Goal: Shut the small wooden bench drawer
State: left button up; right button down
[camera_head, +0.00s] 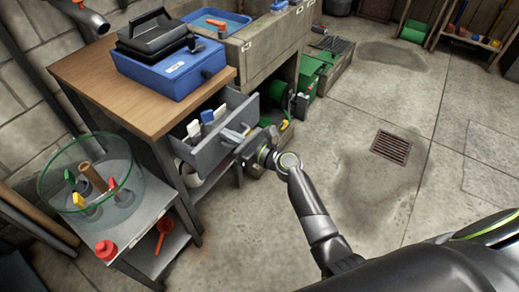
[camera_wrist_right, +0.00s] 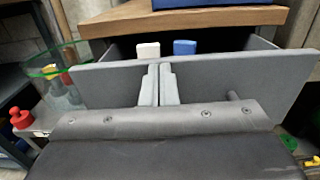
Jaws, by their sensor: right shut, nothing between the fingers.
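The bench drawer (camera_head: 213,152) has a grey front and stands pulled out below the wooden bench top (camera_head: 92,82). White and blue items (camera_head: 207,117) stick up inside it. In the wrist view the drawer front (camera_wrist_right: 105,82) spans the picture, with a dark gap behind it under the bench top. My right gripper (camera_head: 234,136) is at the outer face of the drawer front. Its fingers (camera_wrist_right: 159,72) are together and empty, tips near the front's upper edge; I cannot tell whether they touch it. My left gripper is not seen.
A blue case (camera_head: 172,75) with a black tray on top sits on the bench. Green crates (camera_head: 318,66) are beyond the drawer. The concrete floor at right is clear around a drain grate (camera_head: 391,147).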

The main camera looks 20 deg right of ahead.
aim_at(215, 129)
jog(key=x, duration=0.5)
jog(key=shift+w+a+b, duration=0.1)
jog(key=shift+b, duration=0.25)
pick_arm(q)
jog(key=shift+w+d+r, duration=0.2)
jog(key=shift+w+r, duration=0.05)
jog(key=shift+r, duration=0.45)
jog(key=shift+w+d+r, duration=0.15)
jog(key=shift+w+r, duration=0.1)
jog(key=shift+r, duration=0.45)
pick_arm(e)
jog(key=shift+x, duration=1.15)
